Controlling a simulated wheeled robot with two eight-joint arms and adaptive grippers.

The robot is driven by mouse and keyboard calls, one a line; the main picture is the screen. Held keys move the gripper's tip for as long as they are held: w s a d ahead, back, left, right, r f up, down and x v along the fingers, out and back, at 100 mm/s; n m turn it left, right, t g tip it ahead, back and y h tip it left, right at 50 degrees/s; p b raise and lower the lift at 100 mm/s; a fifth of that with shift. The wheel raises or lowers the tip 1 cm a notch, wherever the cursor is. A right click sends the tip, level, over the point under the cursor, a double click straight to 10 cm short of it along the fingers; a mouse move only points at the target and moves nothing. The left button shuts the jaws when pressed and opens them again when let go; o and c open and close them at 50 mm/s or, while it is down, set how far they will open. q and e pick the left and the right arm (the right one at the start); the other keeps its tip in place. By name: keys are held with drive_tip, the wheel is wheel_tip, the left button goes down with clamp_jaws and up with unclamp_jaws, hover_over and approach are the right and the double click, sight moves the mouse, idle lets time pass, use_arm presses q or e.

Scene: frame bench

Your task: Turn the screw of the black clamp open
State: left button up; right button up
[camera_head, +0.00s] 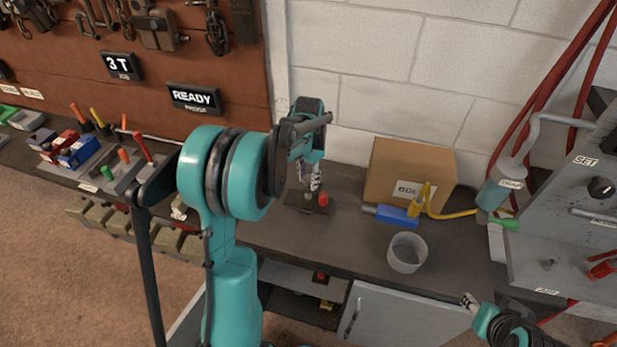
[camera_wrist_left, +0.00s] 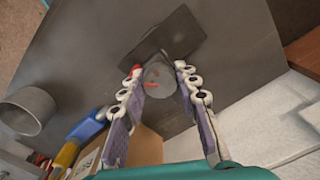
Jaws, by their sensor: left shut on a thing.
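The black clamp shows as a dark plate (camera_head: 294,199) on the bench, below my left gripper (camera_head: 310,183). In the left wrist view the dark plate (camera_wrist_left: 182,30) lies under the fingertips. My left gripper (camera_wrist_left: 159,76) points down and is shut on a grey round knob (camera_wrist_left: 158,84) with a red mark, the clamp's screw. Fingers touch it on both sides. A red part (camera_head: 323,199) sits right beside the fingertips.
A cardboard box (camera_head: 405,165), a blue and yellow tool (camera_head: 398,214) and a grey cup (camera_head: 407,253) stand to the right of the clamp. A grey machine (camera_head: 560,235) is at far right. A tool tray (camera_head: 110,178) is at left. Bare bench lies before the clamp.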

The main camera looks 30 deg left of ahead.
sight(308, 177)
use_arm(q)
drive_tip(key=n, duration=1.3)
drive_tip(key=shift+n, duration=0.4)
drive_tip(key=n, duration=1.2)
drive_tip(key=shift+n, duration=0.4)
drive_tip(key=o, duration=1.2)
drive_tip(key=shift+c, duration=0.2)
drive_tip(key=shift+r, duration=0.1)
wheel_tip(308, 177, up, 12)
